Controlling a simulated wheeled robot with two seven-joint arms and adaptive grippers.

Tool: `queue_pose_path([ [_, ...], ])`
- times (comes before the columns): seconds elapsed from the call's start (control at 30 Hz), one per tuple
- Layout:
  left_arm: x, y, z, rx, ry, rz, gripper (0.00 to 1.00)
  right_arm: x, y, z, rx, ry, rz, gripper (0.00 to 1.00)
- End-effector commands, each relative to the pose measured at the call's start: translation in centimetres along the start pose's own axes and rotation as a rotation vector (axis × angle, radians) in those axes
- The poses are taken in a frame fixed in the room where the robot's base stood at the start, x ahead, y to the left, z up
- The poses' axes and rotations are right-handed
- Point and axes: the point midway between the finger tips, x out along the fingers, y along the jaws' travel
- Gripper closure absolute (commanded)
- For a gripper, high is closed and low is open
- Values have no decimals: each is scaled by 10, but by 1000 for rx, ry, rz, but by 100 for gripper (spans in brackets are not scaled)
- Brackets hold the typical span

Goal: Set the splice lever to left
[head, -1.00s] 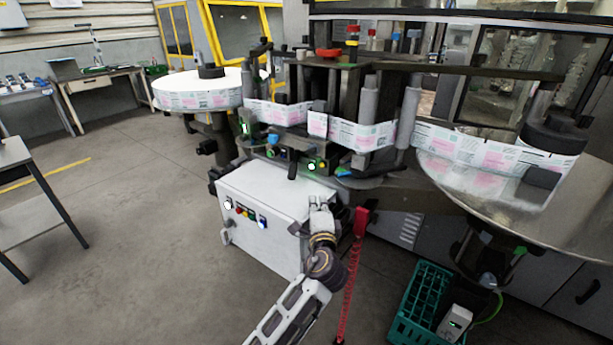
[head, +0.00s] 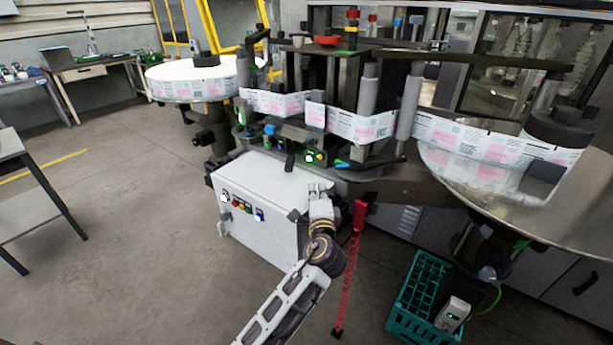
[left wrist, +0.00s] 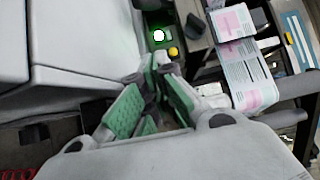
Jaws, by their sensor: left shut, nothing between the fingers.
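A short black lever (head: 290,163) hangs at the front of the labeller, just left of a lit green button; I take it for the splice lever. It leans slightly, and its exact setting is too small to read. My left gripper (head: 318,189) is in front of the machine, right of the lever and apart from it, over the right end of the white cabinet. Its green-padded fingers (left wrist: 158,70) show in the left wrist view, shut and empty. The lever is not clear in that view. My right gripper is not in view.
The white cabinet (head: 265,190) stands below the machine front. A lit button box (left wrist: 160,36) shows beyond the fingers. The label web (head: 350,127) runs above. A red post (head: 350,270) and green crate (head: 405,325) stand to the right.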

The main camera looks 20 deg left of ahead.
Motion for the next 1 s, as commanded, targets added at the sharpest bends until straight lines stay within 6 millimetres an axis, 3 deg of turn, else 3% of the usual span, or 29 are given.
queue_pose_path([
  [0.27, 13, 0, 0, 1, 0, 0, 100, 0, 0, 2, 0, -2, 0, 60],
  [1.0, 86, 0, 0, 1, 0, 0, 100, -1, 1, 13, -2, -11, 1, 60],
])
